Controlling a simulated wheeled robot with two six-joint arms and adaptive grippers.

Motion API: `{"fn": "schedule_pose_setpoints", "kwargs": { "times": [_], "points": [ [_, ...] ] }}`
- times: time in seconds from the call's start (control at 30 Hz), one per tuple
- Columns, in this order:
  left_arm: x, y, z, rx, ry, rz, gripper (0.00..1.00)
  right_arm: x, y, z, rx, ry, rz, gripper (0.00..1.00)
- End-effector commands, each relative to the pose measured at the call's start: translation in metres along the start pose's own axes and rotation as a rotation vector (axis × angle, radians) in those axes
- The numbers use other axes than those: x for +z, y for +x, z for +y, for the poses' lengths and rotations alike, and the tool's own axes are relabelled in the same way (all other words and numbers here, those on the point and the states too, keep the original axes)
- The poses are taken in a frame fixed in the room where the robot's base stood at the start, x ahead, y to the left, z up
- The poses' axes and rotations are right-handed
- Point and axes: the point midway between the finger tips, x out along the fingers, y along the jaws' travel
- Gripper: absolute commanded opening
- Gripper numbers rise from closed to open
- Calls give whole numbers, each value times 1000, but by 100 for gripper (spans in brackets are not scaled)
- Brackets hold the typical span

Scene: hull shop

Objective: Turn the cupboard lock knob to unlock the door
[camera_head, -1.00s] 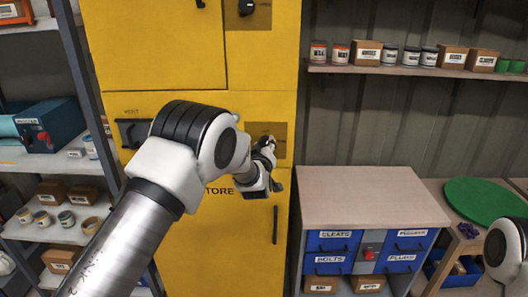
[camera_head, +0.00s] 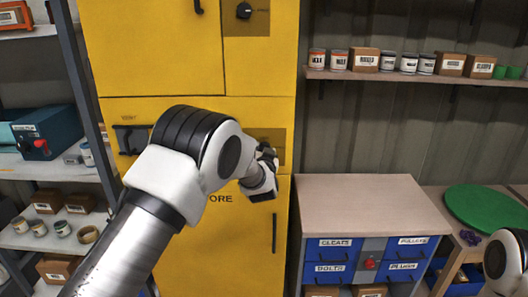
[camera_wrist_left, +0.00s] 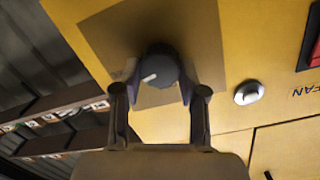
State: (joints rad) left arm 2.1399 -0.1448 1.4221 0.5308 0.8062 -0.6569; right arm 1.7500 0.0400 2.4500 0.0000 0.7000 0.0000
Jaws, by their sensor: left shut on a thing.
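The knob (camera_wrist_left: 158,66) is dark and round with a white mark, and sits on a brown plate (camera_wrist_left: 110,40) on the yellow cupboard. My left gripper (camera_wrist_left: 160,88) is shut on it, one finger on each side, in the left wrist view. In the head view the left gripper (camera_head: 268,155) is at the middle brown plate (camera_head: 277,134) of the yellow cupboard (camera_head: 185,255), and the wrist hides this knob. A lower door with a dark handle (camera_head: 274,233) is closed beneath. My right gripper is out of view; only part of that arm shows at the right edge.
Another dark knob (camera_head: 243,10) is on the upper plate. A round silver button (camera_wrist_left: 249,92) and a red part (camera_wrist_left: 316,50) are beside the held knob. A drawer cabinet (camera_head: 370,190) stands right of the cupboard; shelving (camera_head: 50,170) stands left.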

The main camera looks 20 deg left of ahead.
Motion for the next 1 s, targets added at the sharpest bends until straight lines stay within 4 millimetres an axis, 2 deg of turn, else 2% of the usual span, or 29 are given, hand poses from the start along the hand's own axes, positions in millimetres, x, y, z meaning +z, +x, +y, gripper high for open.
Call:
{"fn": "schedule_pose_setpoints", "kwargs": {
  "times": [0.4,0.9,0.93,1.0],
  "points": [
    [1,0,1,-14,193,-12,7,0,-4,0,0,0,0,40],
    [1,0,1,-16,216,-12,7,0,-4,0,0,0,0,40],
    [1,0,1,-16,216,-12,45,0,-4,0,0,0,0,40],
    [1,0,1,-16,216,-12,67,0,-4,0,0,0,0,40]
  ]
}}
